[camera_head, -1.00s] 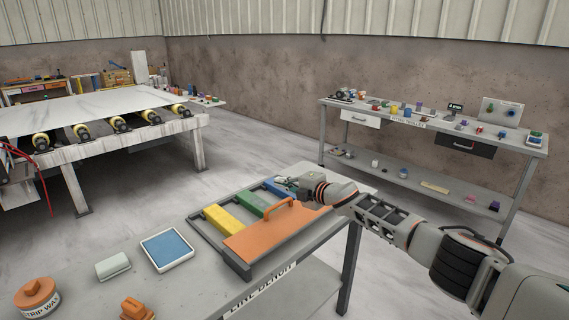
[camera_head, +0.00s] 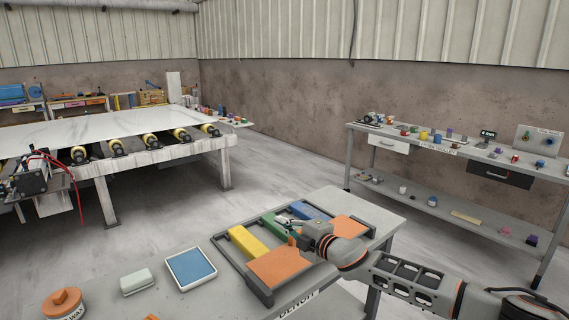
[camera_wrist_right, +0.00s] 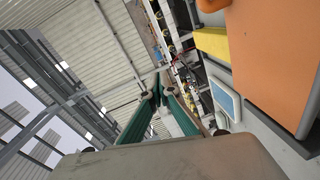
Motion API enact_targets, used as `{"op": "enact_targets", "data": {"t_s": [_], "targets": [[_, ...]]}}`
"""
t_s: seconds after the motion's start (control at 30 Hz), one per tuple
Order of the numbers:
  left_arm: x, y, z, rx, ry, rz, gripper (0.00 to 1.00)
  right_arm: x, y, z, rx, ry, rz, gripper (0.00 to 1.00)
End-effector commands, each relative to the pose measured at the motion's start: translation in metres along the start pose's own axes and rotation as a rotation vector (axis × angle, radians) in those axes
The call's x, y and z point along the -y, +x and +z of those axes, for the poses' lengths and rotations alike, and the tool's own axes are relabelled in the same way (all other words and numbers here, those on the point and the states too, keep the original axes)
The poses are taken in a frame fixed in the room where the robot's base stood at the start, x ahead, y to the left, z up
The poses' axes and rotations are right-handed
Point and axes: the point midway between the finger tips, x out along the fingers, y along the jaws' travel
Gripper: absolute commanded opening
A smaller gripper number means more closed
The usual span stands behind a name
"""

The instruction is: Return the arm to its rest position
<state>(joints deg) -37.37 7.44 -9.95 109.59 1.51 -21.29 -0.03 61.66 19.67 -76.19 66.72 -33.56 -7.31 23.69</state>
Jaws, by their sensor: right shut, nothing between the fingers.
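My right arm reaches in from the right edge of the head view. My left arm is not in view.
The grey rack (camera_head: 232,258) on the near bench also holds a yellow bar (camera_head: 247,243), a blue bar (camera_head: 310,212) and an orange panel (camera_head: 280,267). A blue-topped tray (camera_head: 190,268) lies left. A tool bench (camera_head: 450,150) stands at right, a slab table (camera_head: 100,130) at left.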

Motion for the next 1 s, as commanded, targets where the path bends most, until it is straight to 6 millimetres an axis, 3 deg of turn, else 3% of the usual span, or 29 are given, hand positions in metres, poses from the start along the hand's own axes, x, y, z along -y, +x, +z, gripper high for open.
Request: {"op": "enact_targets", "data": {"t_s": [0.03,0.13,0.23,0.37,0.67,0.87,1.0], "targets": [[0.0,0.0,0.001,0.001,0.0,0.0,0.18,0.018,-0.005,-0.019,0.002,0.054,0.015,0.0],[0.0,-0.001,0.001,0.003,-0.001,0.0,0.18,0.039,-0.017,-0.045,0.032,0.147,0.05,0.0],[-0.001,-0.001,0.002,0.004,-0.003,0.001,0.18,0.055,-0.035,-0.061,0.082,0.24,0.079,0.0],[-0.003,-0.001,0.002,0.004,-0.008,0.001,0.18,0.074,-0.065,-0.068,0.172,0.357,0.103,0.0],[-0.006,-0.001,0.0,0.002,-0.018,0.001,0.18,0.123,-0.167,-0.037,0.467,0.584,0.092,0.0],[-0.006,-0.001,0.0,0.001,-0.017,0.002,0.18,0.167,-0.265,-0.002,0.709,0.686,0.028,0.0],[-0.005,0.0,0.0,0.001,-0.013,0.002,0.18,0.198,-0.347,0.018,0.887,0.729,-0.041,0.0]]}}
